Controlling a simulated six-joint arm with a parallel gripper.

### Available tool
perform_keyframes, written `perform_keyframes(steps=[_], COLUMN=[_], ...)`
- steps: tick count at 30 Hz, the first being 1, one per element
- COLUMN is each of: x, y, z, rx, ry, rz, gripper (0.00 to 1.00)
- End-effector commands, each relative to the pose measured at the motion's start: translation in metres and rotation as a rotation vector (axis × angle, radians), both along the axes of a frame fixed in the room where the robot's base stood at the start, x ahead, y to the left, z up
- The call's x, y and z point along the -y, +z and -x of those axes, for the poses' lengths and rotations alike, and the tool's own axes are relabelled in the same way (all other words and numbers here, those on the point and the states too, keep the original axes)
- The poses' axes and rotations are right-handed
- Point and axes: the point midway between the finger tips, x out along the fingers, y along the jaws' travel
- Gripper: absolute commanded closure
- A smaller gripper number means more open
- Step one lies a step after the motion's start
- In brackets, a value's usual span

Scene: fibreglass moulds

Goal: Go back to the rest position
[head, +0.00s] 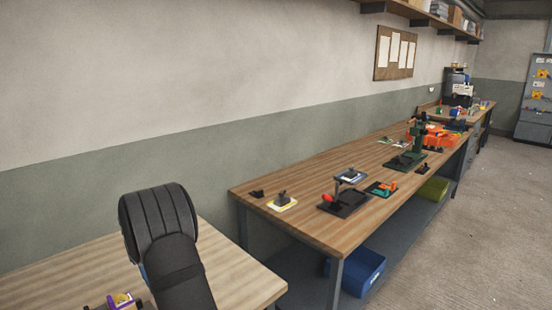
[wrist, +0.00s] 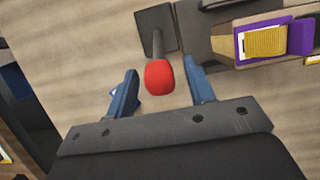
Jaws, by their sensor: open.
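My gripper (wrist: 162,96) shows in the wrist view with its two blue fingers spread apart, above a light wooden table top. A red rounded knob on a dark stem (wrist: 159,76) shows between and just beyond the fingers. I cannot tell from this view how far below the fingers it is, and they do not visibly close on it. In the head view my dark arm covers part of the near table, and my gripper is hidden there.
A purple and yellow piece (wrist: 264,42) sits beside dark fixtures; it also shows in the head view (head: 122,300). A long wooden bench (head: 300,215) with several small fixtures stands to the right. A blue bin (head: 358,272) is beneath it. Open floor (head: 470,250) lies further right.

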Motion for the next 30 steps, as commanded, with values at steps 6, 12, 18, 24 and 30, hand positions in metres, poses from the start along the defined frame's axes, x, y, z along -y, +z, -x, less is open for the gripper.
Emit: perform_keyframes(steps=[6, 12, 18, 24, 30], x=[0.004, 0.005, 0.004, -0.001, -0.010], y=[-0.016, -0.017, -0.016, 0.001, 0.037], z=[0.004, 0.005, 0.004, -0.001, -0.010], rx=[-0.001, -0.001, 0.000, 0.001, 0.003], ry=[0.000, 0.000, 0.000, 0.000, 0.000], rz=[0.001, 0.001, 0.000, -0.001, -0.002], gripper=[0.51, 0.51, 0.51, 0.51, 0.51])
